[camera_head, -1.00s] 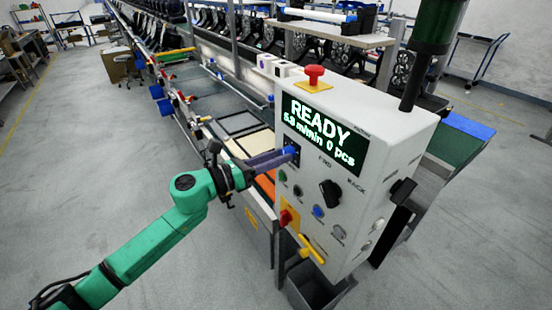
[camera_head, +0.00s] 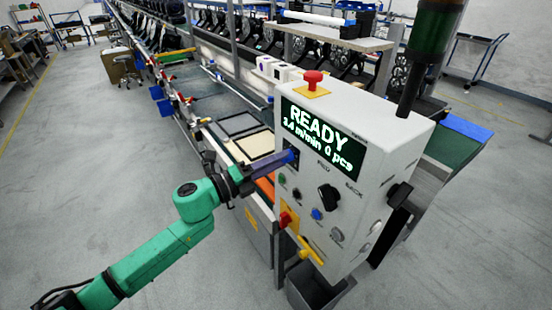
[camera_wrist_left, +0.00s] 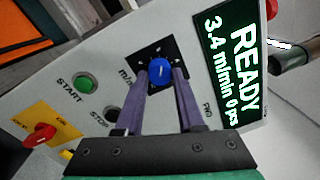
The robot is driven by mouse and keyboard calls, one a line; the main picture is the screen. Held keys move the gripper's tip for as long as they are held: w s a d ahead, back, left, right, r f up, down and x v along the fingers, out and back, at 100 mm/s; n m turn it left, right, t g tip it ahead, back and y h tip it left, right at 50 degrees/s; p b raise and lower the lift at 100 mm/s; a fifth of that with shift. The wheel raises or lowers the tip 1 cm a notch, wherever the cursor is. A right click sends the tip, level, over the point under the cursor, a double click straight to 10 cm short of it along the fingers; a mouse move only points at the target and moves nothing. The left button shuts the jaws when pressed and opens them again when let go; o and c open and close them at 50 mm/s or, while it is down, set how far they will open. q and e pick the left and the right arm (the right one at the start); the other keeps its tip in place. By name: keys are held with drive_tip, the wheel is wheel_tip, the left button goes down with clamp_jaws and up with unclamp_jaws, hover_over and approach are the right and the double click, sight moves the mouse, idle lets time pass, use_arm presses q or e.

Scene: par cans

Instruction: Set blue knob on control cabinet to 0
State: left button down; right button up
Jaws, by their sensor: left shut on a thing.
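The control cabinet (camera_head: 345,113) is a pale box with a lit display (camera_head: 322,137) that reads READY, 3.4 m/min and 0 pcs. The blue knob (camera_wrist_left: 161,71) sits on a black dial plate (camera_wrist_left: 150,52) beside the display in the left wrist view. My left gripper (camera_wrist_left: 161,80) is shut on the blue knob, one purple finger on each side. In the head view the left gripper (camera_head: 291,156) reaches the cabinet front from the left and mostly hides the knob. My right gripper is not in view.
Below the knob are a green START button (camera_wrist_left: 86,82), a black STOP button (camera_wrist_left: 112,114) and a red switch on a yellow plate (camera_wrist_left: 40,134). A red emergency button (camera_head: 313,79) tops the cabinet. A conveyor line runs behind; grey floor lies open at left.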

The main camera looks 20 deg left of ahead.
use_arm(q)
drive_tip(key=shift+r+n+t+y+p, duration=0.15)
drive_tip(key=shift+n+y+p, duration=0.15)
drive_tip(key=shift+n+p, duration=2.8)
drive_tip(key=shift+r+n+t+y+p, duration=0.25)
drive_tip(key=shift+n+p, duration=1)
drive_tip(key=shift+n, duration=3.65)
drive_tip(key=shift+f, duration=0.2)
drive_tip(key=c, duration=0.5)
unclamp_jaws()
drive_tip(key=shift+d+f, duration=0.1)
drive_tip(key=b+v, duration=0.3)
drive_tip(key=v, duration=1.1)
drive_tip(key=shift+s+a+b, duration=0.2)
drive_tip(key=shift+b, duration=0.15)
